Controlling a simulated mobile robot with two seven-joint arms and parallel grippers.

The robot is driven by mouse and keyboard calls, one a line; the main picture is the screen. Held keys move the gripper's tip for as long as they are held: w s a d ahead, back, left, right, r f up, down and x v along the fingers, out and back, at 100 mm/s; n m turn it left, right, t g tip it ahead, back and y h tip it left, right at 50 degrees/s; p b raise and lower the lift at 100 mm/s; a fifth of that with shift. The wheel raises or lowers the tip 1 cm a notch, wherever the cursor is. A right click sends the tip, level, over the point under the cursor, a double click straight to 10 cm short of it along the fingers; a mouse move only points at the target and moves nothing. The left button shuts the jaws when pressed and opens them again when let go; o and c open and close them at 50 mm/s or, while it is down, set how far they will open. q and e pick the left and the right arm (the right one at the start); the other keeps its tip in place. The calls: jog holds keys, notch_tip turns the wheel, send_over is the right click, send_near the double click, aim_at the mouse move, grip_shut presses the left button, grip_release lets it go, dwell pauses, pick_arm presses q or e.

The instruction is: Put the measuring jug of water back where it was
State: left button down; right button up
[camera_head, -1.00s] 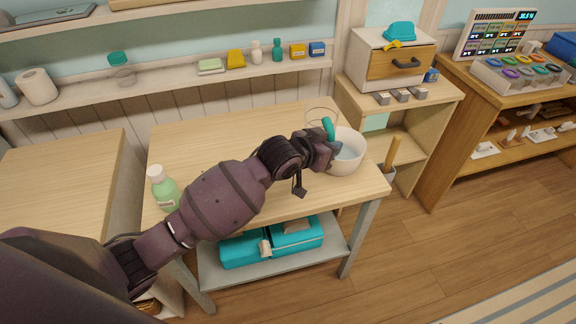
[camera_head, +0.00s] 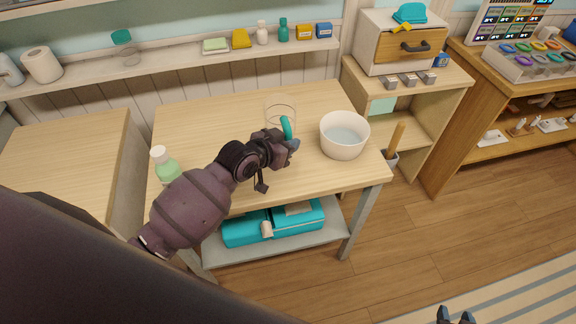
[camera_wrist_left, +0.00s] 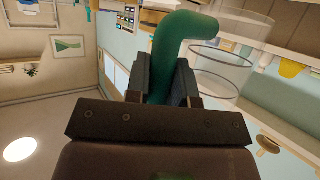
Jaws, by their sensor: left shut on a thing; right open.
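The measuring jug is a clear vessel (camera_head: 280,107) with a teal handle (camera_head: 287,128). My left gripper (camera_head: 287,144) is shut on that handle, over the wooden table, left of the white bowl (camera_head: 344,149). I cannot tell whether the jug touches the table. In the left wrist view the teal handle (camera_wrist_left: 178,35) sits between the fingers (camera_wrist_left: 167,82), and the clear wall (camera_wrist_left: 222,57) shows beside it, with no water visible. The bowl holds water. My right gripper (camera_head: 455,316) shows only its fingertips, apart and empty, at the bottom edge.
A green bottle with a white cap (camera_head: 165,166) stands at the table's left. The tabletop (camera_head: 205,120) is clear behind my left arm. A wall shelf (camera_head: 180,66) with small items runs behind. A side shelf unit (camera_head: 410,90) stands right, teal boxes (camera_head: 297,221) below.

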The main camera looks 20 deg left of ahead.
pick_arm(q)
notch_tip(320, 180, down, 5)
jog(key=shift+f, duration=0.2)
notch_tip(320, 180, down, 4)
jog(key=shift+r+b, duration=0.1)
jog(key=shift+b, duration=0.5)
jog(key=shift+f, duration=0.2)
pick_arm(e)
jog(key=shift+s+f, duration=0.15)
jog(key=shift+f, duration=0.7)
